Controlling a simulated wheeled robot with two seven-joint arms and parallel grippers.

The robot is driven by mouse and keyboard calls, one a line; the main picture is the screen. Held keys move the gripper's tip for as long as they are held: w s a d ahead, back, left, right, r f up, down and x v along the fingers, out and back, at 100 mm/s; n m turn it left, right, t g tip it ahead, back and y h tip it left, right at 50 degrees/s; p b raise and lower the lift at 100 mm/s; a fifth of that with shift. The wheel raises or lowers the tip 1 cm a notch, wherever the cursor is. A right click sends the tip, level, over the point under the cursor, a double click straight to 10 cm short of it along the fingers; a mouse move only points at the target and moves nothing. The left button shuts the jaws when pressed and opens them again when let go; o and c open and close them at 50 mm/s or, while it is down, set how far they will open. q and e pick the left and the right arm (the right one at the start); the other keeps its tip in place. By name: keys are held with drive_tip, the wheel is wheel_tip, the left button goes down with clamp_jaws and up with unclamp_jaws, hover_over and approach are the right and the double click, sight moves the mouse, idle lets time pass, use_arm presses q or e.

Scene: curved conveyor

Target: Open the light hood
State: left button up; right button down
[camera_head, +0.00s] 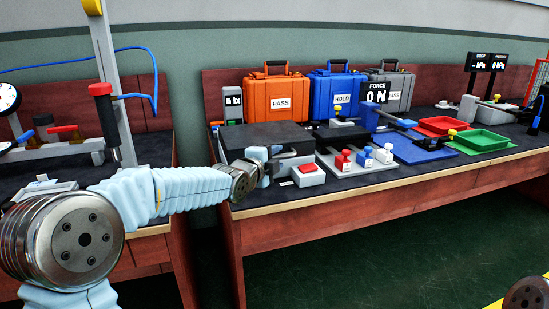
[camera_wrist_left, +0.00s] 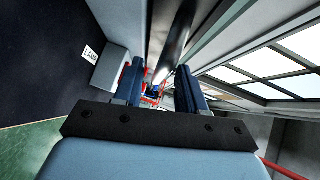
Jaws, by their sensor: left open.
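The light hood (camera_head: 262,136) is a low box with a black top and grey lower part near the front of the bench. Its top lies flat and looks closed. My left gripper (camera_head: 271,163) is at the hood's front, partly hidden by its own wrist. In the left wrist view, the two dark blue fingers of my left gripper (camera_wrist_left: 160,85) stand apart. A dark, shiny bar (camera_wrist_left: 177,35) runs between or just beyond them; I cannot tell whether they touch it. My right gripper is out of view.
A white box with a red button (camera_head: 308,170) stands right of the gripper. A LAMP label (camera_wrist_left: 90,55) shows in the wrist view. A meter reading 5 lx (camera_head: 233,100) stands behind the hood. Red, blue and white knobs (camera_head: 362,157) are farther right.

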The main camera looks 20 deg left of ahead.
use_arm(q)
clamp_jaws()
drive_tip(key=shift+r, duration=0.15)
